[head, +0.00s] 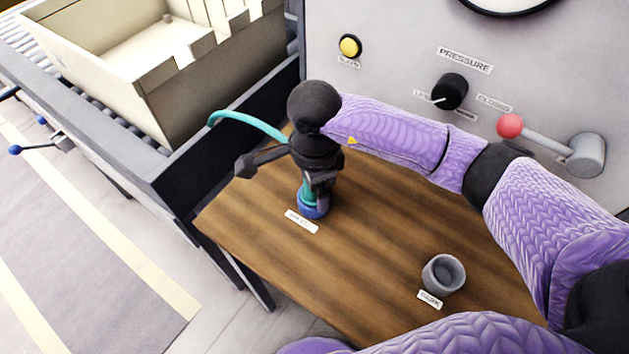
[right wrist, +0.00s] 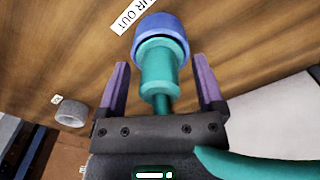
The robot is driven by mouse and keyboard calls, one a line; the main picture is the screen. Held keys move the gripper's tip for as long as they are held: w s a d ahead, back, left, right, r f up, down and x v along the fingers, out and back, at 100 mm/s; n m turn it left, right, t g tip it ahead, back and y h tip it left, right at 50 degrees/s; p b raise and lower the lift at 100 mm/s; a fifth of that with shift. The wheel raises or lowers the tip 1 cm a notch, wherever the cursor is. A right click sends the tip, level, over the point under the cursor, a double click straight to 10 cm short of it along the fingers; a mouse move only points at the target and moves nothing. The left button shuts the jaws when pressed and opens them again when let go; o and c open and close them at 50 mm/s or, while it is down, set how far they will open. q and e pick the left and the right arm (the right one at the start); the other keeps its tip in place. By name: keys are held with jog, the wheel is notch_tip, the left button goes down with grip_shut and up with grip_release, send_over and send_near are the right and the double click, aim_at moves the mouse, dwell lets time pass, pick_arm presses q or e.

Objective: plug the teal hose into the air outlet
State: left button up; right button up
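The air outlet is a blue round fitting (head: 316,208) on the wooden table, with a white label beside it. It also shows in the right wrist view (right wrist: 162,30), where its label reads AIR OUT. The teal hose's end (right wrist: 158,72) stands in line with the outlet and meets it; how deep it sits I cannot tell. The teal hose (head: 245,118) arcs out to the left behind my right gripper (head: 318,182). In the right wrist view my right gripper (right wrist: 158,66) has its fingers apart on either side of the hose end, with gaps. My left gripper is not in view.
A grey cup-like fitting (head: 443,274) with a label stands at the table's front right. The grey panel behind carries a yellow button (head: 350,46), a black knob (head: 450,91) and a red-tipped lever (head: 511,126). A cream crate (head: 150,70) sits on rollers at left.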

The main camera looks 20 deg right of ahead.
jog(key=shift+r, duration=0.1)
notch_tip(320, 180, up, 9)
jog(key=p, duration=0.3)
jog(key=shift+r, duration=0.45)
